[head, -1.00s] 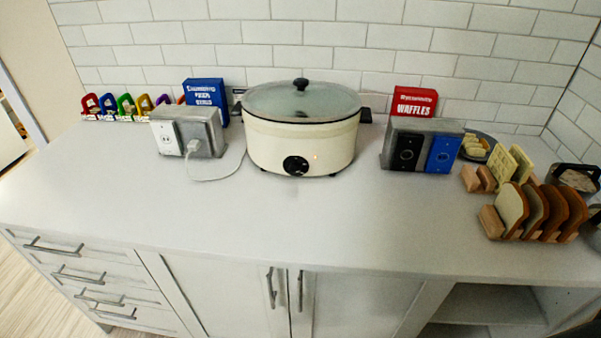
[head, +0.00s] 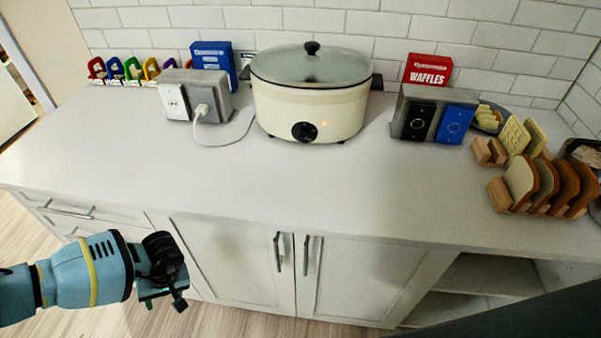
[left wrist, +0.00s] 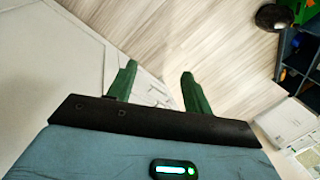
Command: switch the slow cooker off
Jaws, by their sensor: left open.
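The cream slow cooker (head: 285,107) with a glass lid and black lid knob stands on the counter near the tiled wall. Its black control dial (head: 304,132) is on the front, and a small orange light glows just right of it. A white cord runs from the left of the cooker to a plug (head: 203,110) in the grey outlet box (head: 213,93). My left gripper (head: 178,290) is low in front of the cabinets, well away from the cooker. In the left wrist view its green fingers (left wrist: 158,85) are apart with nothing between them. My right gripper is not in view.
A second grey box (head: 397,118) with black and blue plates stands right of the cooker. A toast rack (head: 510,203) and waffles sit at the far right. Blue and red boxes (head: 428,72) stand behind. The counter's front middle (head: 270,180) is clear.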

